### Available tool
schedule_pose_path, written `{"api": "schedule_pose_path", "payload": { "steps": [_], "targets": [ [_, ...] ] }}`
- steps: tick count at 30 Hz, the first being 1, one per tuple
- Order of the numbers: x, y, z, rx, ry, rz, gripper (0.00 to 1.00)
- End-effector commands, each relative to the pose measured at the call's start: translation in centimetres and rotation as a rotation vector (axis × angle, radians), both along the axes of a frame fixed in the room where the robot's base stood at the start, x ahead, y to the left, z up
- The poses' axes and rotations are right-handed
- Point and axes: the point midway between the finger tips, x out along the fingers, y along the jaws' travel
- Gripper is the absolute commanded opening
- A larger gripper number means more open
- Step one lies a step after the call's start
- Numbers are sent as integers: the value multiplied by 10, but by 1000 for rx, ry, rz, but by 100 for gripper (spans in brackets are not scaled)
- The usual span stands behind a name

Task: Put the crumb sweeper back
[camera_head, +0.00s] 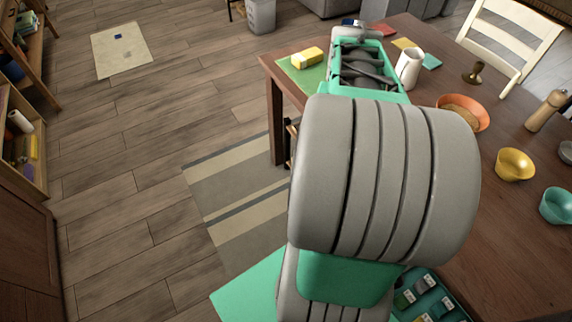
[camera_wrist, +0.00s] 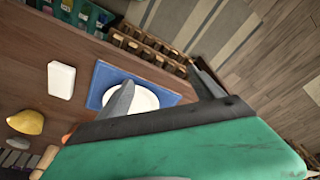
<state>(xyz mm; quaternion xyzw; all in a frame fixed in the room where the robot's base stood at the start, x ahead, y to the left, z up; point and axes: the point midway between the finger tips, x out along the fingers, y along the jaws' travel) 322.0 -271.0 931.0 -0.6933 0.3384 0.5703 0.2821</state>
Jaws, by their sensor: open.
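I cannot surely pick out the crumb sweeper in either view. A yellow block with a pale end (camera_head: 306,58) lies on a green mat (camera_head: 290,72) at the table's far left corner. A white block (camera_wrist: 61,80) lies on the table in the wrist view. My gripper (camera_wrist: 160,78) is open, its fingers spread above a white plate (camera_wrist: 148,100) on a blue mat (camera_wrist: 103,78). In the head view my own arm covers the middle of the table and hides the fingertips.
The table (camera_head: 500,255) holds an orange bowl (camera_head: 470,106), yellow bowl (camera_head: 514,163), teal bowl (camera_head: 559,204), white jug (camera_head: 408,68) and pepper mill (camera_head: 546,110). A compartmented tray (camera_head: 431,299) sits near the front. A white chair (camera_head: 512,38) stands behind; striped rug (camera_head: 235,195) and open floor lie left.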

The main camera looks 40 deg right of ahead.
Motion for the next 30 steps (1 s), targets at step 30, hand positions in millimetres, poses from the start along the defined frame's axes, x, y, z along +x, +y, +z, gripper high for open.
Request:
{"api": "schedule_pose_path", "payload": {
  "steps": [30],
  "targets": [
    [23,275,27,-38,-66,926,76]
  ]
}}
